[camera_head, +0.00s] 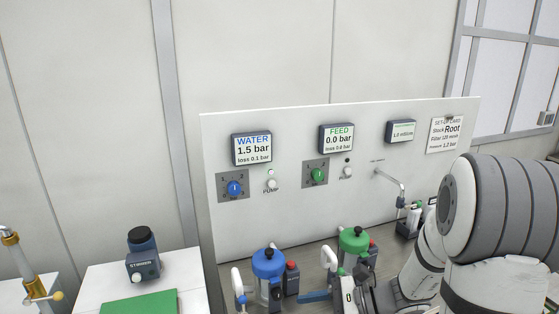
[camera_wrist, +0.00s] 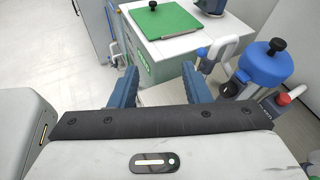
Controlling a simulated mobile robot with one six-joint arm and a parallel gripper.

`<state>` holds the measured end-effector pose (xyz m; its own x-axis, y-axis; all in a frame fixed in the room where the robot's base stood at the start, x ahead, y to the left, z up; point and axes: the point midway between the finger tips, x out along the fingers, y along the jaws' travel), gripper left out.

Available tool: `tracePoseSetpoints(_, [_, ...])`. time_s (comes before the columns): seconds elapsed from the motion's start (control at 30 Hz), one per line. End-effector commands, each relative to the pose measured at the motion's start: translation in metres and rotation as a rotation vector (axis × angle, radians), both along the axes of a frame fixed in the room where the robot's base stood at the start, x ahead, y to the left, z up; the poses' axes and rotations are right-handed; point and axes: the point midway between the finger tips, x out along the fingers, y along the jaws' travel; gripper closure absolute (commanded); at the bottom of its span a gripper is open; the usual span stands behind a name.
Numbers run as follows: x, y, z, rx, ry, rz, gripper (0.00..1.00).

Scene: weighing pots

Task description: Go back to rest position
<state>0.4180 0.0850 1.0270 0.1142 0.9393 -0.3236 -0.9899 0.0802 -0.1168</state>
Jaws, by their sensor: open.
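My gripper (camera_wrist: 160,86) shows in the wrist view with its two blue fingers wide apart and nothing between them. Past the fingers is a white cabinet (camera_wrist: 190,45) with a green mat (camera_wrist: 160,22) on top. In the head view my arm comes in from the right and reaches down to the lower middle, in front of the panel. A blue finger of my gripper shows there at the bottom edge, beside the green-lidded pot (camera_head: 354,238); the rest is cut off or hidden. The blue-lidded pot (camera_head: 268,262) stands to its left and also shows in the wrist view (camera_wrist: 265,65).
A white panel (camera_head: 300,221) carries a WATER display (camera_head: 251,149) at 1.5 bar, a FEED display (camera_head: 336,138) at 0.0 bar, and knobs. A stirrer (camera_head: 142,255) stands on the left cabinet. A brass-coloured fitting (camera_head: 33,288) is at far left. Open floor (camera_wrist: 50,60) shows left in the wrist view.

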Motion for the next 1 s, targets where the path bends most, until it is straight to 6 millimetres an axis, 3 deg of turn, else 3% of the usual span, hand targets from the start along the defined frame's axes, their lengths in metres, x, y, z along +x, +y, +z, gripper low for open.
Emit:
tracePoseSetpoints(0.17, [-0.057, 0.006, 0.012, -0.3, -0.231, 0.327, 0.57])
tracePoseSetpoints(0.4, [-0.105, -0.024, 0.022, -0.71, -0.572, 0.736, 0.57])
tracePoseSetpoints(0.7, [-0.117, -0.074, 0.055, -1.153, -0.94, 1.126, 0.57])
tracePoseSetpoints(1.0, [-0.117, -0.086, 0.067, -1.271, -1.028, 1.225, 0.57])
